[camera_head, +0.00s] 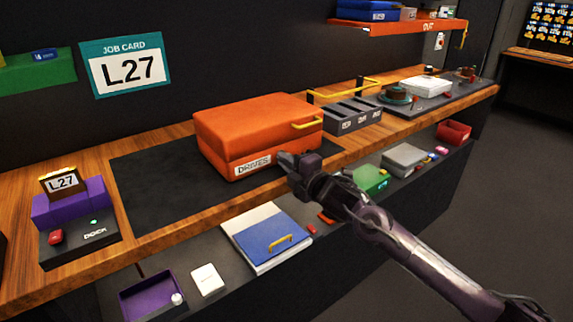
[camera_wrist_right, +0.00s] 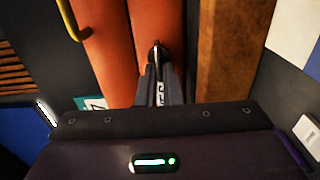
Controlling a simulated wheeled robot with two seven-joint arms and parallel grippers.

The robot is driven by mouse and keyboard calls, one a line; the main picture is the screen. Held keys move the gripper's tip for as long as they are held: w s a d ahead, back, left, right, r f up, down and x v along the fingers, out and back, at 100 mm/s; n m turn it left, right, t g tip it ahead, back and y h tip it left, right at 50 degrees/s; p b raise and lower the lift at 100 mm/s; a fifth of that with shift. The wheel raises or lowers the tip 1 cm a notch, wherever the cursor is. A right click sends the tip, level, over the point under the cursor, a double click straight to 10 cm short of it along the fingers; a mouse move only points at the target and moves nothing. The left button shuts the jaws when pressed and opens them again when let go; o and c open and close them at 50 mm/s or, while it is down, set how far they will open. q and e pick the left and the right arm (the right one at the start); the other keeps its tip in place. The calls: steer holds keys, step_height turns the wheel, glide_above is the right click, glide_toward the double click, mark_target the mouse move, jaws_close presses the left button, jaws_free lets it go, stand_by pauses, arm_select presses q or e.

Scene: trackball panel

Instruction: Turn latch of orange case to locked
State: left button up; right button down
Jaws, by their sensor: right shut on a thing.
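The orange case (camera_head: 255,125) lies closed on the dark mat on the wooden bench, with a yellow handle (camera_head: 307,124) and a label reading "DRIVES" (camera_head: 252,165) on its front. My right gripper (camera_head: 284,160) is at the case's front, just right of the label. In the right wrist view the gripper (camera_wrist_right: 158,75) is shut on a small dark part at the seam of the orange case (camera_wrist_right: 112,45), which appears to be the latch (camera_wrist_right: 156,52). The fingers hide most of it, so its turn position cannot be told. My left gripper is not in view.
A purple dock (camera_head: 68,207) with an L27 card stands at the left. Grey bins (camera_head: 352,116) are right of the case. A lower shelf holds a blue and white folder (camera_head: 265,238) and a purple tray (camera_head: 152,298). The mat (camera_head: 150,185) is bare left of the case.

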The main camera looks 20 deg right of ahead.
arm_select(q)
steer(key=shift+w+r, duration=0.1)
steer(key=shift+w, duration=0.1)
arm_select(e)
steer(key=shift+f, duration=0.1)
steer(key=c, duration=1.6)
jaws_free()
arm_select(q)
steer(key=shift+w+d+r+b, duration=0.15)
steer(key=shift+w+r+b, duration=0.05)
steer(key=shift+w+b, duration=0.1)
arm_select(e)
steer(key=v, duration=0.8)
steer(key=shift+w, duration=0.1)
